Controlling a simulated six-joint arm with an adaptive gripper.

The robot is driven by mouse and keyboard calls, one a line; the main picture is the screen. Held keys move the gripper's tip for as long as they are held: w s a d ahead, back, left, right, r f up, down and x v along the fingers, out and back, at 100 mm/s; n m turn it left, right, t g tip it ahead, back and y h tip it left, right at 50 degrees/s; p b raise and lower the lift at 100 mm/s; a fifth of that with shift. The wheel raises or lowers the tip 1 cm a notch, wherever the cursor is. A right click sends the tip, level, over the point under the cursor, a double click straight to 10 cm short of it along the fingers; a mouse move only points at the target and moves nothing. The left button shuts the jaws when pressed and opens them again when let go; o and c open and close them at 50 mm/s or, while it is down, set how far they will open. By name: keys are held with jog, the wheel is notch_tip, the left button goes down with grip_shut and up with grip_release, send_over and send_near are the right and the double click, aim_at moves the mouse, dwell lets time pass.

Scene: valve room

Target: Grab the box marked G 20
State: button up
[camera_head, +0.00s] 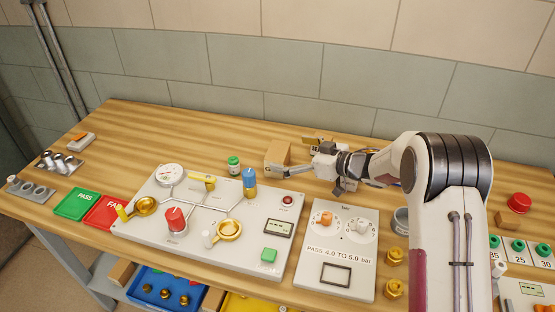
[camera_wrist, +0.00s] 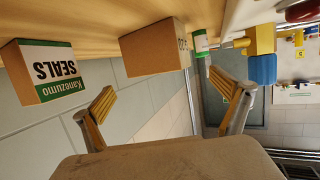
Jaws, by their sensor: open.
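A plain brown cardboard box (camera_head: 277,155) stands on the wooden bench near the wall, behind the valve panel. In the wrist view, this box (camera_wrist: 152,48) is ahead of my gripper, between and beyond the two fingers. Its narrow right face carries small dark print that is too slanted to read surely. My gripper (camera_head: 306,177) is open and empty, close to the box on its right side in the head view. In the wrist view, the yellow-padded fingers of my gripper (camera_wrist: 166,97) are wide apart. No contact with the box shows.
A green-and-white box labelled Kanezumo SEALS (camera_wrist: 50,72) stands left of the brown box in the wrist view. A green-capped jar (camera_head: 233,165) and the blue valve handle (camera_head: 249,180) are near the brown box. The valve panel (camera_head: 190,236) fills the bench's front; bare bench lies left of the box.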

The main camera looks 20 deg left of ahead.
aim_at(279, 152)
jog(key=shift+a+f, duration=0.1)
jog(key=shift+x, duration=2.45)
jog(key=shift+f, duration=0.15)
jog(key=c, duration=1.4)
